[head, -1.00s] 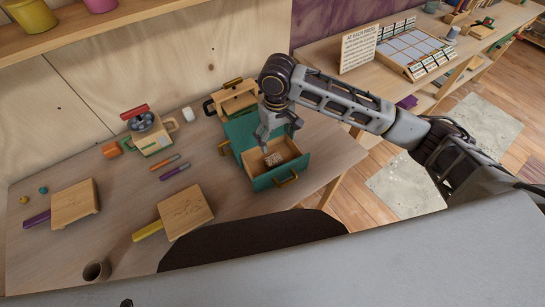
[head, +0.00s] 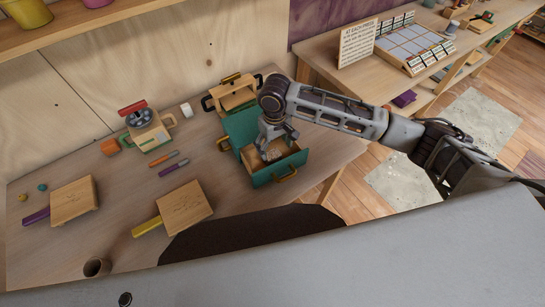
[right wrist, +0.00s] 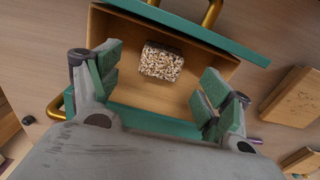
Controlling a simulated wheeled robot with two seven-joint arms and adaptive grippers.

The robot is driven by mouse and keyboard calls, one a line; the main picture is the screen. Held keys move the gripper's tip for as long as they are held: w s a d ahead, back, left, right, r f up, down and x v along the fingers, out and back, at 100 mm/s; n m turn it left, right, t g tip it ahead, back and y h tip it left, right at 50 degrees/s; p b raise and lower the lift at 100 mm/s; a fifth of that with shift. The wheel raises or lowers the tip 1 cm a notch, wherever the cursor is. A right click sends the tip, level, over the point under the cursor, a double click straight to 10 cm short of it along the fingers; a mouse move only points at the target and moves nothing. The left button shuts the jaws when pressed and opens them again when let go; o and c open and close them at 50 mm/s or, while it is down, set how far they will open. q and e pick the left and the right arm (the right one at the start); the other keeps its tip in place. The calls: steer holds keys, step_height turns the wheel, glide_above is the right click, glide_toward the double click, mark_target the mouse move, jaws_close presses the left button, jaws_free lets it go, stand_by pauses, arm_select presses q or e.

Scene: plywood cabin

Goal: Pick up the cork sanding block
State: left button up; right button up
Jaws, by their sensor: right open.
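The cork sanding block (right wrist: 161,62) is a small speckled tan-and-brown block lying flat in the open green-fronted drawer (right wrist: 110,45). In the head view the block (head: 273,155) is partly hidden by my right gripper (head: 275,146). My right gripper is open, reaching down into the drawer above the block. In the right wrist view its two green-padded fingers (right wrist: 160,82) stand to either side, with the block between them and toward the far side, not touched. My left gripper is not in view.
The drawer has wooden walls, a green front and brass handles (head: 285,175). It belongs to a green cabinet (head: 240,128). Two wooden boards (head: 184,211) with coloured handles, markers (head: 173,170) and a small machine (head: 147,130) stand left on the bench. A cup (head: 96,268) is near the front.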

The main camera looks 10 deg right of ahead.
mark_target(273, 153)
steer(key=shift+f, duration=0.85)
steer(key=shift+f, duration=0.15)
steer(key=shift+w+a+f, duration=0.1)
steer(key=shift+f, duration=1.15)
steer(key=shift+w+a+f, duration=0.1)
steer(key=shift+f, duration=1.1)
steer(key=c, duration=1.1)
